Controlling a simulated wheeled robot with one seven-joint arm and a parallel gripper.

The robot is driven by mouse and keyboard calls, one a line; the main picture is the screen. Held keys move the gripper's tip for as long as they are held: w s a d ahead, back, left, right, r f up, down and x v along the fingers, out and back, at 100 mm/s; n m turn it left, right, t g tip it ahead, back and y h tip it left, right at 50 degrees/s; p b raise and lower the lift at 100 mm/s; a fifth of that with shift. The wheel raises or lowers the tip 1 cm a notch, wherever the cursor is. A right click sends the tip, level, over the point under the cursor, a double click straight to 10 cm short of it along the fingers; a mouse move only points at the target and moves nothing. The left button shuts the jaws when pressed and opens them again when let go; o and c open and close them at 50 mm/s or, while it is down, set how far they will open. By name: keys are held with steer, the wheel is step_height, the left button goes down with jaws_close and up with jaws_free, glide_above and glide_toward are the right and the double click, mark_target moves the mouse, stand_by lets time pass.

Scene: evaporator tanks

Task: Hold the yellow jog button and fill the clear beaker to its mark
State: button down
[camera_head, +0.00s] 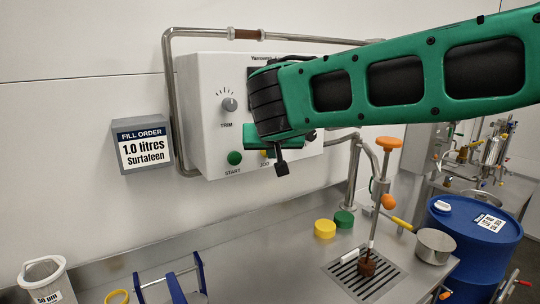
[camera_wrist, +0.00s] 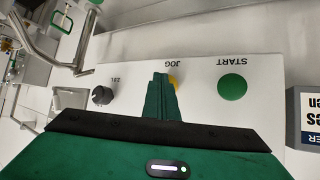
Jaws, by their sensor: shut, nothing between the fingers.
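In the wrist view my gripper (camera_wrist: 160,76) overlaps the button's left side. I cannot tell whether it touches. I cannot make out a clear beaker in either view.
A green START button (camera_head: 235,158) and a TRIM knob (camera_head: 229,104) are beside the jog button. A sign (camera_head: 142,146) reads 1.0 litres Surtaleen. Below are a drain grate (camera_head: 375,283), an orange-handled valve pipe (camera_head: 389,144), yellow (camera_head: 324,229) and green caps (camera_head: 344,219), and a blue drum (camera_head: 470,245).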

steer(key=shift+s+d, duration=0.1)
steer(key=shift+s, duration=0.05)
steer(key=shift+s+d, duration=0.45)
steer(key=shift+s, duration=0.2)
steer(key=shift+s+d, duration=0.7)
steer(key=shift+s, duration=0.35)
steer(key=shift+s+d, duration=0.7)
steer(key=shift+s, duration=0.35)
stand_by(1.8)
steer(key=s+d, duration=0.2)
steer(key=s, duration=0.1)
steer(key=shift+d, duration=0.1)
steer(key=shift+w, duration=0.15)
steer(key=w+a, duration=0.5)
steer(key=w, duration=0.2)
stand_by(0.5)
